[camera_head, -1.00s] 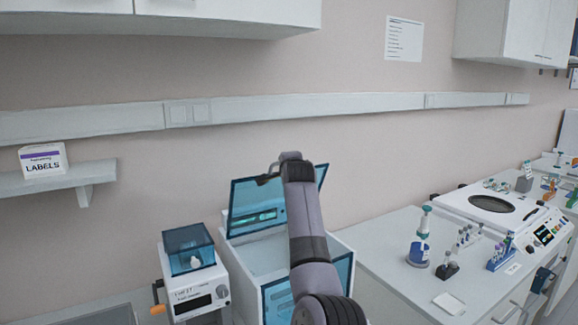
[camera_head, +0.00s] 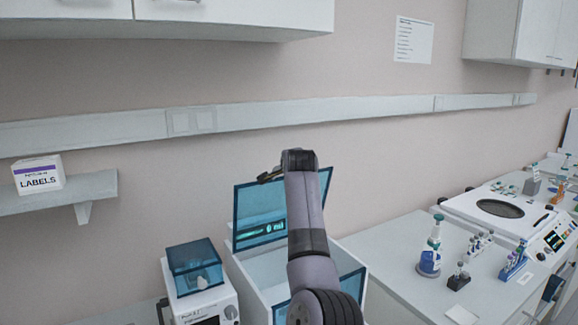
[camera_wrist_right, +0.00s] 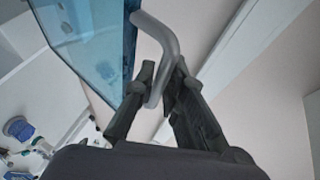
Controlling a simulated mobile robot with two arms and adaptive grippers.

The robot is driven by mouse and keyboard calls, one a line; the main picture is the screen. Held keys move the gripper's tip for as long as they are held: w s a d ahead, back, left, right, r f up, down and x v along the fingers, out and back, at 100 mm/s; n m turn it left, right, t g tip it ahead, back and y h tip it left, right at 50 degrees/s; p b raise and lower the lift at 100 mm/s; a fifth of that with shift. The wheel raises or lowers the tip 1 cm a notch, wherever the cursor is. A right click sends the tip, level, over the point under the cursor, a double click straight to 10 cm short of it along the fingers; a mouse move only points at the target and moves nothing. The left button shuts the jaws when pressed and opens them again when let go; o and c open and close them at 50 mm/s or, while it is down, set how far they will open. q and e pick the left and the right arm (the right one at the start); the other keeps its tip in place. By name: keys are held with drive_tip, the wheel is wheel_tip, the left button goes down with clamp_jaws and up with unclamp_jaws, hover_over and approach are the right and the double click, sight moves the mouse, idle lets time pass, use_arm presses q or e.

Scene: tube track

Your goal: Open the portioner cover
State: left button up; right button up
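The portioner, a white box (camera_head: 262,277) with blue transparent panels, stands at the bottom centre of the head view. Its blue see-through cover (camera_head: 250,207) stands raised and steep at the back of the box. In the right wrist view the cover (camera_wrist_right: 88,42) is at upper left, with a grey bent handle (camera_wrist_right: 170,45) at its edge. My right gripper (camera_wrist_right: 160,84) has its fingers closed around the handle's lower end. In the head view my right arm hides part of the cover, and the gripper (camera_head: 270,176) shows only partly at its top edge. My left gripper is not in view.
A small white device (camera_head: 205,301) with a blue lid stands close at the box's left. A bench (camera_head: 400,262) at right holds a blue-labelled bottle (camera_head: 431,250), tube racks and a white machine (camera_head: 500,212). A wall shelf (camera_head: 90,190) holds a labels box (camera_head: 38,175).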

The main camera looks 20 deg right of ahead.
drive_tip(key=o, duration=0.4)
drive_tip(key=shift+w, duration=0.1)
drive_tip(key=shift+c, duration=0.2)
drive_tip(key=shift+r, duration=0.1)
